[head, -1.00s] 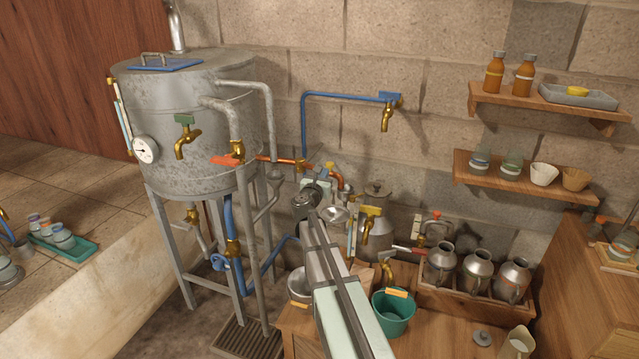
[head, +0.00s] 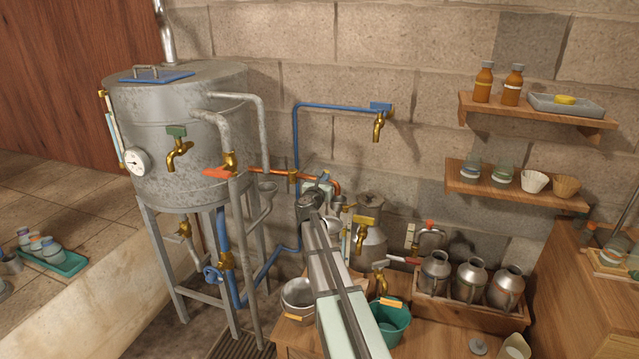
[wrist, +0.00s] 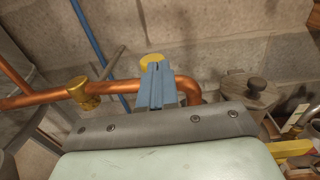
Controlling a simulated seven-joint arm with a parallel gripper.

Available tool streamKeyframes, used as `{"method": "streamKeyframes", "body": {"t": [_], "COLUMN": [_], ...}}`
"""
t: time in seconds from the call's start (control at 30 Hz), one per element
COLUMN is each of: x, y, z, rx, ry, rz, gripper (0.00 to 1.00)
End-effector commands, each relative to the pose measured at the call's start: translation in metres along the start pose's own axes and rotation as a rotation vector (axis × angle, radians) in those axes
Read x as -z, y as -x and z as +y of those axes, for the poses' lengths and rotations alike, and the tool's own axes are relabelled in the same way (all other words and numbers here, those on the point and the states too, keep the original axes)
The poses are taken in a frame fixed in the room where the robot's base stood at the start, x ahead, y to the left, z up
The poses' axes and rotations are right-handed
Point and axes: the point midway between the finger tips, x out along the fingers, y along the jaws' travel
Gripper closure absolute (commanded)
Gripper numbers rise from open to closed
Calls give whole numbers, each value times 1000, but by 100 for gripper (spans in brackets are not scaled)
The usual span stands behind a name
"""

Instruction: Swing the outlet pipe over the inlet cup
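The copper outlet pipe (head: 275,172) runs right from the tank and bends down at an elbow (wrist: 192,90). In the wrist view it crosses behind my fingers, with a brass collar (wrist: 84,92) on its left part. My gripper (wrist: 156,72) has its blue-grey fingers close together at the pipe, left of the elbow. A round yellow knob (wrist: 152,60) shows just beyond the fingertips; I cannot tell whether they grip or touch anything. A pale metal cup (head: 333,226), likely the inlet cup, is partly hidden by my arm below the elbow in the head view.
The tank (head: 180,140) stands left with an orange-handled valve (head: 220,171). A yellow-handled tap (head: 365,225), a lidded can (head: 371,250) and a green bucket (head: 388,322) crowd the right side of my arm. Metal jugs stand in a wooden crate (head: 455,308).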

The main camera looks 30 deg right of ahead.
Motion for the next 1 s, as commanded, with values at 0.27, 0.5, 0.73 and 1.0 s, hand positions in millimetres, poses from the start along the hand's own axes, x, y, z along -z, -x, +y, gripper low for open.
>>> {"method": "streamKeyframes", "body": {"t": [0.27, 0.5, 0.73, 1.0], "x": [0, -1, -1, 0], "y": [-19, -20, -5, 39], "z": [-7, -8, -11, -22], "rx": [2, 4, 3, -2], "ry": [0, 0, 0, 0], "rz": [-1, -1, -1, 0], "gripper": [100, 100, 100, 100]}}
